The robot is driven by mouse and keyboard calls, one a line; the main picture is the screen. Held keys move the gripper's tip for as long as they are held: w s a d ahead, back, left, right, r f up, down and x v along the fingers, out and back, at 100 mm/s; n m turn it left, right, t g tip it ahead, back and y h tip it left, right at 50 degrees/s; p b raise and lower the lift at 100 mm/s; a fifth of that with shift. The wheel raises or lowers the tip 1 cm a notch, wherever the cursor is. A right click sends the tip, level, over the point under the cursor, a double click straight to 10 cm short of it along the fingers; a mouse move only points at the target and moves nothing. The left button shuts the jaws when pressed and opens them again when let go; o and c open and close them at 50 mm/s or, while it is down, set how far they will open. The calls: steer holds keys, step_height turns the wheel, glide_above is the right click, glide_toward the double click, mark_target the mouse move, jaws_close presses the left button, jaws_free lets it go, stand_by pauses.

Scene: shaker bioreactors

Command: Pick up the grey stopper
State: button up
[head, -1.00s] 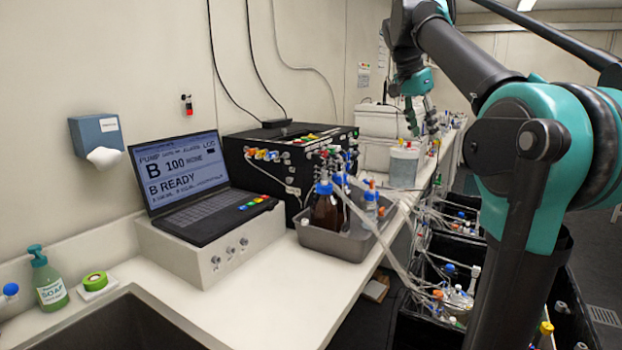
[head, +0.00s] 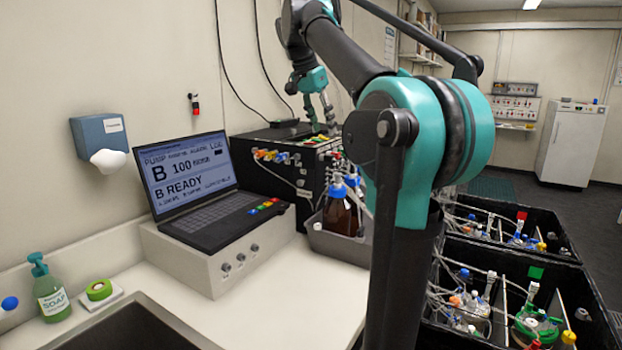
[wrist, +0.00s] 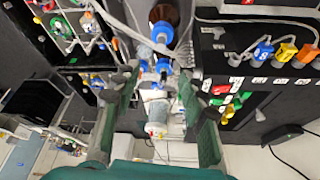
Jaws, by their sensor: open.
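I cannot make out a grey stopper for certain in either view; it may be hidden or too small to tell. My gripper (head: 318,116) is in the air above the black box with coloured fittings, beyond the laptop. In the wrist view my gripper (wrist: 157,82) has its two fingers spread apart, with nothing held between them. Beyond the fingers are a brown bottle (wrist: 168,14), a blue cap (wrist: 163,33) and a clear vessel (wrist: 156,118).
A laptop (head: 205,185) stands on a white box left of the black box (head: 280,165). A grey tray (head: 335,243) holds a blue-capped brown bottle (head: 339,215). Black bins (head: 560,268) with tubed vessels are at right. The front counter (head: 270,300) has bare space.

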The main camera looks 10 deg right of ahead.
glide_above(337, 174)
steer(key=s+a, duration=0.1)
steer(key=a, duration=0.2)
step_height(337, 174, down, 10)
steer(key=shift+d+x, duration=0.2)
steer(key=shift+x, duration=1.45)
steer(key=shift+d+x, duration=0.25)
steer(key=shift+x, duration=1.4)
steer(key=shift+r, duration=0.15)
steer(key=shift+c, duration=0.6)
steer(key=c, duration=0.8)
